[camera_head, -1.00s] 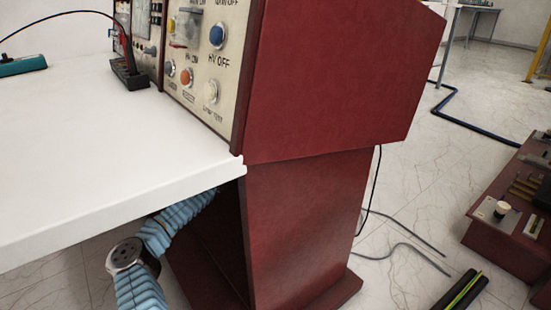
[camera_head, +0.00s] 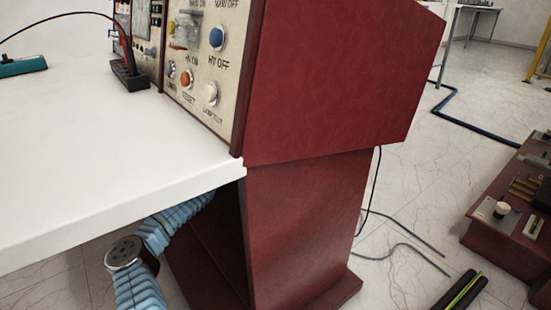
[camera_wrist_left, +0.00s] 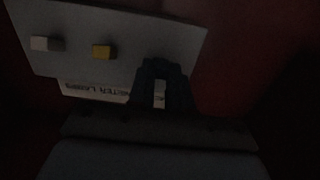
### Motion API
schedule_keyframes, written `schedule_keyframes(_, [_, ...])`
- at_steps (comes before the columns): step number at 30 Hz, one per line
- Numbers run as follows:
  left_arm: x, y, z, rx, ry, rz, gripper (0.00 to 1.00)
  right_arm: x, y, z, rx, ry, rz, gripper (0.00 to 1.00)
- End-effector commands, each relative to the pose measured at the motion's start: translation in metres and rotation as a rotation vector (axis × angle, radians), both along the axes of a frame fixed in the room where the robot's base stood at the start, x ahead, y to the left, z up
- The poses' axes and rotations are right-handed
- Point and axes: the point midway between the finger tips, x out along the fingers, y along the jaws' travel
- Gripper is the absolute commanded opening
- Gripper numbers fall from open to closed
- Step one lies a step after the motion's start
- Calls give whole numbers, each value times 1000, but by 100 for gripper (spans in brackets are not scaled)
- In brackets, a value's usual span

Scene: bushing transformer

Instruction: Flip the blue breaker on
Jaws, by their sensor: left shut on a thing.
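In the dark left wrist view, a pale panel (camera_wrist_left: 120,25) carries a white switch (camera_wrist_left: 46,43) and a yellow switch (camera_wrist_left: 102,51) in a row. My left gripper (camera_wrist_left: 159,90) is a dark, bluish shape at the panel's lower right. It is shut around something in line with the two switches. That is likely the blue breaker, mostly hidden by the fingers and the dark. A pale piece shows between the fingers. In the head view the left gripper is hidden; my light-blue arm (camera_head: 165,222) passes below the table. My right gripper is in neither view.
A white table (camera_head: 90,160) overhangs my arm. The red cabinet (camera_head: 330,85) stands beside it, with a control panel of buttons (camera_head: 205,65). An upside-down label (camera_wrist_left: 95,91) lies below the switches. A red bench (camera_head: 510,230) stands at right, with floor between.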

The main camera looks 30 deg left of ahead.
Motion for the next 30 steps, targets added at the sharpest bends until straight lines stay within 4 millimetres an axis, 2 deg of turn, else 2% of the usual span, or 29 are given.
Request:
schedule_keyframes(8, [0,0,8,31,63,1,0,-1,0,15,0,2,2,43])
schedule_keyframes(21, [3,-1,24,143,332,1,0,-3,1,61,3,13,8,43])
schedule_keyframes(30, [6,-2,26,189,452,0,0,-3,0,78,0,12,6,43])
